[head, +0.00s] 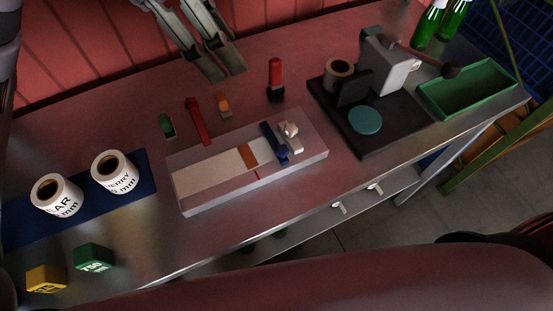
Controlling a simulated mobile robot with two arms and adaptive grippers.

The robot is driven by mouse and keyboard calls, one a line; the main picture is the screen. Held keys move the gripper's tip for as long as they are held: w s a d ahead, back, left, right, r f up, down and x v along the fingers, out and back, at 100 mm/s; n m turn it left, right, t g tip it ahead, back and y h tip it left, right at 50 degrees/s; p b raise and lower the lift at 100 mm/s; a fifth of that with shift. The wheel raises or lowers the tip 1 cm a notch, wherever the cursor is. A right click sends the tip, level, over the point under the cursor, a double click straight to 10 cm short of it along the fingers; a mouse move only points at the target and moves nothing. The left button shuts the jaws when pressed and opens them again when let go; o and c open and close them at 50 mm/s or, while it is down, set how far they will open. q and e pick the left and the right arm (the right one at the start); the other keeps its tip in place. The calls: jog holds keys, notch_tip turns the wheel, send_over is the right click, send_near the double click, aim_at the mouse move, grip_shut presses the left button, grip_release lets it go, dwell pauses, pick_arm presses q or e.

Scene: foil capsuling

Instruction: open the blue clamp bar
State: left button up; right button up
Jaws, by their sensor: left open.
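The blue clamp bar (270,140) is a short dark blue bar lying across the right part of a pale flat fixture (210,195) on the metal bench. A small whitish knob-like part (290,130) sits right beside the bar. A brown strip (247,155) lies across the fixture to the left of the bar. I cannot tell whether the bar is pressed down. My left gripper (226,74) hangs at the top, behind and left of the bar, open, empty and apart from it. My right gripper is not in view.
A red lever-like piece (196,120), a green piece (167,126), an orange piece (223,105) and a red-topped tool (275,77) stand behind the fixture. Labelled rolls (57,196) stand left. A dark machine base (387,140) and green tray (455,98) are right.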

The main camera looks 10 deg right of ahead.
pick_arm(q)
notch_tip(320, 180, down, 8)
jog(key=b, duration=0.5)
jog(key=p, duration=0.1)
send_near(280, 149)
jog(key=x, duration=0.8)
jog(key=shift+d, duration=0.1)
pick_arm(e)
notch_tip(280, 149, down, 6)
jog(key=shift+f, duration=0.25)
pick_arm(q)
jog(key=shift+c, duration=0.6)
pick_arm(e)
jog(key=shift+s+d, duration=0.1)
pick_arm(q)
grip_shut()
